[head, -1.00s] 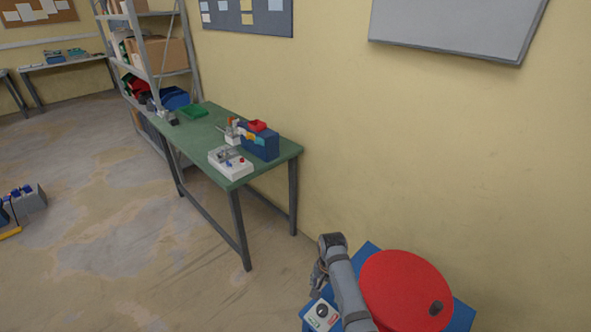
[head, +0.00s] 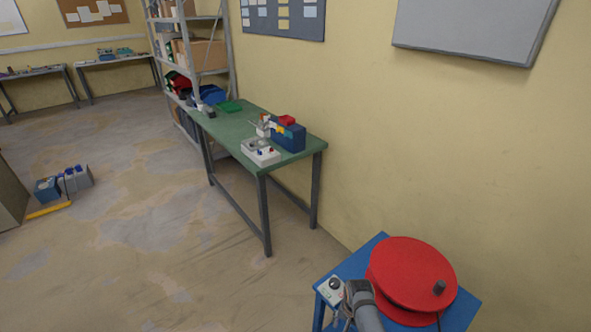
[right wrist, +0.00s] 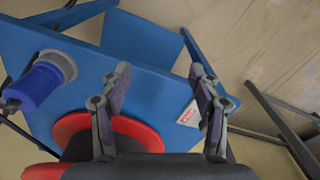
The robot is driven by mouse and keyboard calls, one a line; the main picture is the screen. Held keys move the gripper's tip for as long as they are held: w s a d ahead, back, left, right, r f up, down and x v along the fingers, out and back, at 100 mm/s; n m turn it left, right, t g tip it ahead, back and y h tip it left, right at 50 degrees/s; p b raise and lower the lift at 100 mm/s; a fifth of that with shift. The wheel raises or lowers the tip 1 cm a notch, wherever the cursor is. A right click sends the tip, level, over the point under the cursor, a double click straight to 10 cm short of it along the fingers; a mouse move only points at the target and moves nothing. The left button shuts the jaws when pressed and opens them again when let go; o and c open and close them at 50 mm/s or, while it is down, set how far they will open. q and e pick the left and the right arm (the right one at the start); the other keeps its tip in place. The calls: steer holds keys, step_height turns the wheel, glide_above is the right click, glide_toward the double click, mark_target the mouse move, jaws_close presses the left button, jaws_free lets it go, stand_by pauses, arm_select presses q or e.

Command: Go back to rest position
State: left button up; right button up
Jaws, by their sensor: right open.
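My right gripper (right wrist: 160,78) is open, with two spread fingers and nothing between them. It is above a blue surface (right wrist: 160,108) in the right wrist view. In the head view, part of my right arm (head: 365,306) shows at the bottom, in front of the blue stand (head: 466,312) and beside its red reel (head: 410,268). My right gripper's fingertips cannot be made out there. My left gripper is in neither view.
A blue cylinder (right wrist: 36,88) shows in the wrist view. A green table (head: 228,128) with a blue box (head: 290,138) and white box (head: 261,152) stands along the wall. Open floor (head: 140,240) lies left.

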steer(key=s+d+f+n, duration=0.2)
steer(key=s+d+f, duration=0.1)
steer(key=s+f, duration=0.6)
steer(key=s+d+f+n, duration=0.1)
steer(key=s+d+f, duration=0.1)
steer(key=s+f, duration=0.65)
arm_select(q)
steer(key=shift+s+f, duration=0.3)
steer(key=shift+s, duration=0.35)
arm_select(e)
steer(key=s+d+f+n, duration=0.1)
steer(key=s+d+f, duration=0.2)
steer(key=s, duration=0.7)
steer(key=s+d+f+n+t, duration=0.1)
steer(key=s+d+f+n, duration=0.1)
steer(key=s, duration=0.7)
steer(key=shift+s+d+f+h, duration=0.3)
steer(key=shift+s+d+f, duration=0.1)
steer(key=shift+d+f, duration=0.25)
